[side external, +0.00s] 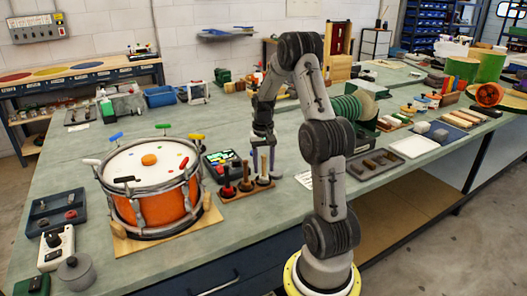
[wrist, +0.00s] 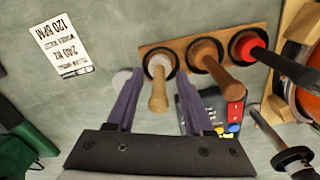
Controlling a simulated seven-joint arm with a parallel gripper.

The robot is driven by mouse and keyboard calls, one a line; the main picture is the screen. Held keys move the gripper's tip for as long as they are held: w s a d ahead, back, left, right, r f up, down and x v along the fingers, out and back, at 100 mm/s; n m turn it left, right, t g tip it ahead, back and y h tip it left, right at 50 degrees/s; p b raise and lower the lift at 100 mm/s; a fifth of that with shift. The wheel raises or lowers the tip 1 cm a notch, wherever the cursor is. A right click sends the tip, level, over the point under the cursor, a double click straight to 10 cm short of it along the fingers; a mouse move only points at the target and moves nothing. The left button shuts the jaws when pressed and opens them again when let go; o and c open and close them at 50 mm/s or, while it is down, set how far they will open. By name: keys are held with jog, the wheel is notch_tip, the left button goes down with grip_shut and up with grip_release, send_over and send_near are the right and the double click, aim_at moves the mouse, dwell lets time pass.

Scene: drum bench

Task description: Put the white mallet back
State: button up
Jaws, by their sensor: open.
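The white mallet (wrist: 158,92) stands handle up at the left end of the wooden rack (wrist: 182,48) in the wrist view, with a pale wooden handle and a white part inside a black ring. It also shows in the side view (side external: 264,164), upright at the right end of the rack. My gripper (wrist: 156,80) is open, with its two purple fingers on either side of the mallet handle and visible gaps to it. In the side view my gripper (side external: 264,168) is low over the rack, pointing down. How deep the mallet sits is hidden.
A brown mallet (wrist: 215,68) and a red mallet (wrist: 285,65) stand beside it in the rack. An orange drum (side external: 155,205) is left of the rack. A box with coloured buttons (side external: 222,163) is behind it. A printed card (wrist: 62,45) lies on the bench.

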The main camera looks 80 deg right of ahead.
notch_tip(320, 180, up, 11)
jog(key=shift+w+a, duration=0.1)
jog(key=w+a+r+n+t+h, duration=0.1)
jog(key=a+r+n, duration=0.25)
jog(key=a, duration=0.55)
jog(key=w+a+r+n+t, duration=0.15)
jog(key=a+r, duration=0.25)
jog(key=a, duration=0.5)
jog(key=s+a+f+n+t, duration=0.1)
jog(key=s+a+n, duration=0.2)
jog(key=a, duration=0.5)
jog(key=s+a+f+n+t+y, duration=0.1)
jog(key=s+a+n+t, duration=0.1)
jog(key=s+a+n, duration=0.2)
jog(key=s+a, duration=0.2)
jog(key=a, duration=0.2)
jog(key=shift+s+n, duration=0.3)
jog(key=shift+a+r, duration=0.1)
